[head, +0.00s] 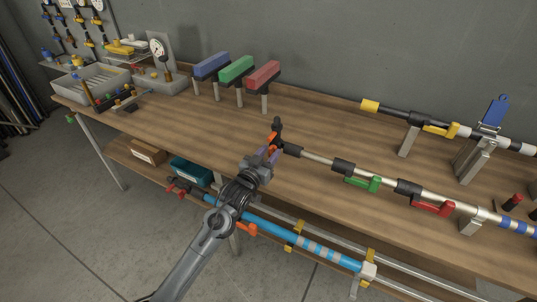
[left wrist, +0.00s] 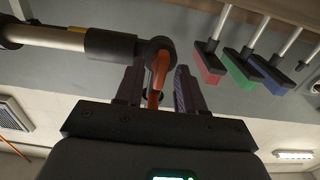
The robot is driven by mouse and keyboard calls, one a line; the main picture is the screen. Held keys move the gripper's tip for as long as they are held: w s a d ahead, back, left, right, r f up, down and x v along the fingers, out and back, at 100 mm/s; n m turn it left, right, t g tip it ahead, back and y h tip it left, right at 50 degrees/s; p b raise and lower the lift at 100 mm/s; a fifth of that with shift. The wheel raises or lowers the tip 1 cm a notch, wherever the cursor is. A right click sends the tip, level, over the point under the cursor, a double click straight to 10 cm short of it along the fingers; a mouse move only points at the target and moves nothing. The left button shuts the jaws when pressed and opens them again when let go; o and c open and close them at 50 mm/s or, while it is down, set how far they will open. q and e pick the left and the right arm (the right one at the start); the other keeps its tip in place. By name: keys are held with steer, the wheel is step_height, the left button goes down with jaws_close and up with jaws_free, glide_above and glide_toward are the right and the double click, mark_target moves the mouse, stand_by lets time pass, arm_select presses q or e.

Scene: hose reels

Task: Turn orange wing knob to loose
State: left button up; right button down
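The orange wing knob (head: 275,138) is on the dark end fitting (head: 290,150) of a metal pipe that runs along the workbench. My left gripper (head: 268,154) is right at this knob, partly covering it in the head view. In the left wrist view the knob (left wrist: 160,70) hangs from the dark round fitting (left wrist: 158,49) and lies between the two fingers of my left gripper (left wrist: 160,88). The fingers look spread, with a gap showing at least on the right side of the knob. Contact on the left side is hard to tell. My right gripper is not in view.
The same pipe carries a green lever (head: 363,184) and a red lever (head: 433,208). A blue pipe (head: 290,237) runs below the bench edge. Blue, green and red blocks (head: 237,69) stand on posts behind. The bench top left of my gripper is mostly clear.

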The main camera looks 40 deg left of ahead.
arm_select(q)
jaws_close()
steer(key=shift+r+n+p, duration=0.2)
steer(key=shift+n+p, duration=0.3)
steer(key=shift+p, duration=0.35)
steer(key=n+p, duration=0.7)
steer(key=p, duration=0.1)
steer(key=shift+a+n+p, duration=0.15)
steer(key=shift+n+p, duration=0.15)
steer(key=shift+p, duration=0.05)
steer(key=n+p, duration=0.4)
steer(key=n, duration=0.2)
steer(key=shift+f+p, duration=0.15)
steer(key=shift+p, duration=0.25)
steer(key=n+p, duration=0.2)
steer(key=n, duration=0.1)
steer(key=shift+f+n, duration=0.1)
steer(key=shift+n, duration=0.3)
steer(key=shift+f+n+p, duration=0.2)
steer(key=shift+n+p, duration=0.65)
steer(key=shift+n, duration=0.65)
